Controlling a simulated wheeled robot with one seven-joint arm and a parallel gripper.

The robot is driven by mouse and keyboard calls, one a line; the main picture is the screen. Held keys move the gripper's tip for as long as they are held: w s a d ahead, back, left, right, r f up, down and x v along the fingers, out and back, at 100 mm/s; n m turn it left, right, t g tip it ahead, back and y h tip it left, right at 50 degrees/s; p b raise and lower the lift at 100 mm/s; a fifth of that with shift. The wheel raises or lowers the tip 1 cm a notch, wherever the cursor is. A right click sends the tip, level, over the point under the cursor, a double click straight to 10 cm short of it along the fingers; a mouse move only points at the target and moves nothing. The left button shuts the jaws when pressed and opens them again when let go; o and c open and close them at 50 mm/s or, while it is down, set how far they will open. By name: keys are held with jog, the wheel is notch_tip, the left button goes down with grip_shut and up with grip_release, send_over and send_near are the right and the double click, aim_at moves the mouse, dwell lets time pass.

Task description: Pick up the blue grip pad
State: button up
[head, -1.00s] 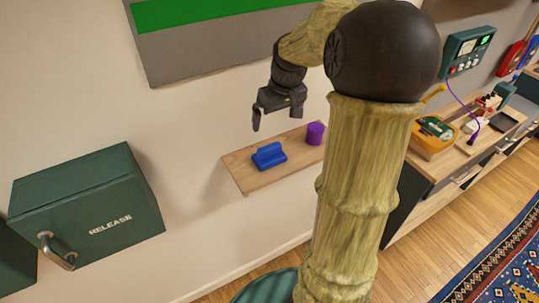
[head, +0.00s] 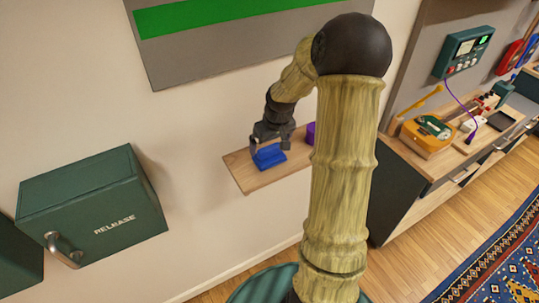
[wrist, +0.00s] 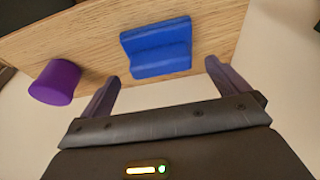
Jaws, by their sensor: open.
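The blue grip pad (head: 269,156) lies on a small wooden wall shelf (head: 249,183). In the wrist view the pad (wrist: 158,50) has a raised ridge along it and lies ahead of my fingertips, roughly between their lines. My gripper (head: 268,142) is right at the pad from above in the head view and partly covers it. In the wrist view my gripper (wrist: 163,70) is open, with one finger on each side and nothing between them. Whether a finger touches the pad cannot be told.
A purple cylinder (wrist: 55,82) stands on the same shelf near one finger; it is partly hidden behind my arm in the head view (head: 310,132). A green box marked RELEASE (head: 95,205) is on the wall at left. A workbench with tools (head: 430,160) is at right.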

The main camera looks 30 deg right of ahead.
aim_at(270, 147)
jog(key=shift+w+a+f+p, duration=0.1)
jog(key=shift+f+p, duration=0.45)
jog(key=shift+f, duration=0.15)
jog(key=shift+p+x, duration=0.55)
jog(key=shift+x, duration=1.4)
jog(key=c, duration=0.7)
jog(key=shift+c, duration=0.2)
